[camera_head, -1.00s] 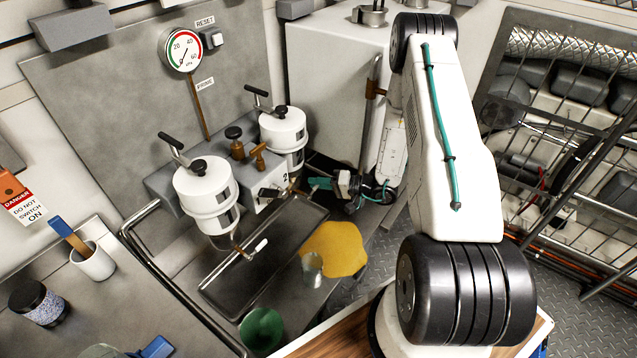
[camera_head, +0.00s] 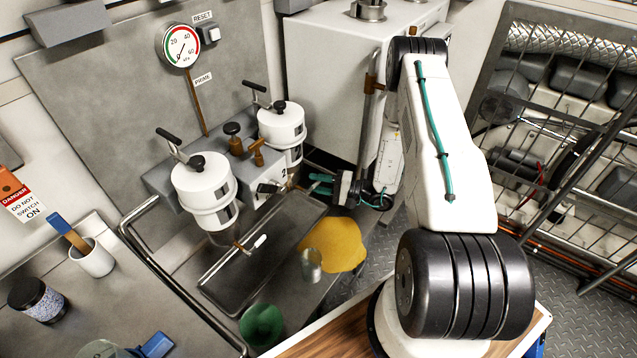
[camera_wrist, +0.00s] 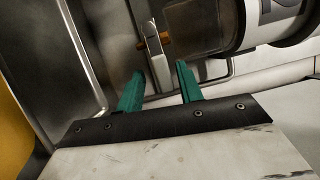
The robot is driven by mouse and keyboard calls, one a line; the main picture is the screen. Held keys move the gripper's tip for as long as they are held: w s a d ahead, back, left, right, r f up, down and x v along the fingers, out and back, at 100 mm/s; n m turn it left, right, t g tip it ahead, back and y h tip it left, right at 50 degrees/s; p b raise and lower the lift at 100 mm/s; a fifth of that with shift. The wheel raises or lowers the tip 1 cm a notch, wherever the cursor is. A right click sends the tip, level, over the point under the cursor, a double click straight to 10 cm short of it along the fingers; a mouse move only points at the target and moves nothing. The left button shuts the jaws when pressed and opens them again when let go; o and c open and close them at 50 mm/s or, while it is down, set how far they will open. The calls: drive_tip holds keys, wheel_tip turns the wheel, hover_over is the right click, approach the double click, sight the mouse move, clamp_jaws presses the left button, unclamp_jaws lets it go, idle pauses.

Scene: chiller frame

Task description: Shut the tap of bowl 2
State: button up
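Bowl 2 (camera_head: 281,124) is the rear white canister with a clamp lever on its lid, by the "2" label on the grey block. In the wrist view its clear lower part (camera_wrist: 195,25) lies on its side across the top. The tap (camera_wrist: 152,45) has a brass stem and a pale metal lever. The lever points down the picture towards the gap between my fingers; contact cannot be told. My gripper (camera_head: 315,183) is beside the tap below bowl 2. In the wrist view its teal fingers (camera_wrist: 160,75) are apart, with nothing gripped.
The front white bowl (camera_head: 203,190) has its own white-handled tap (camera_head: 252,246) over a dark drip tray (camera_head: 240,284). A metal cup (camera_head: 311,265) stands by a yellow patch (camera_head: 345,243). A green vessel (camera_head: 261,326) is nearer. A grey pipe (camera_head: 369,120) rises behind my gripper.

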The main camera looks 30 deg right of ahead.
drive_tip(key=v, duration=0.7)
drive_tip(key=shift+s+d, duration=0.3)
idle(0.4)
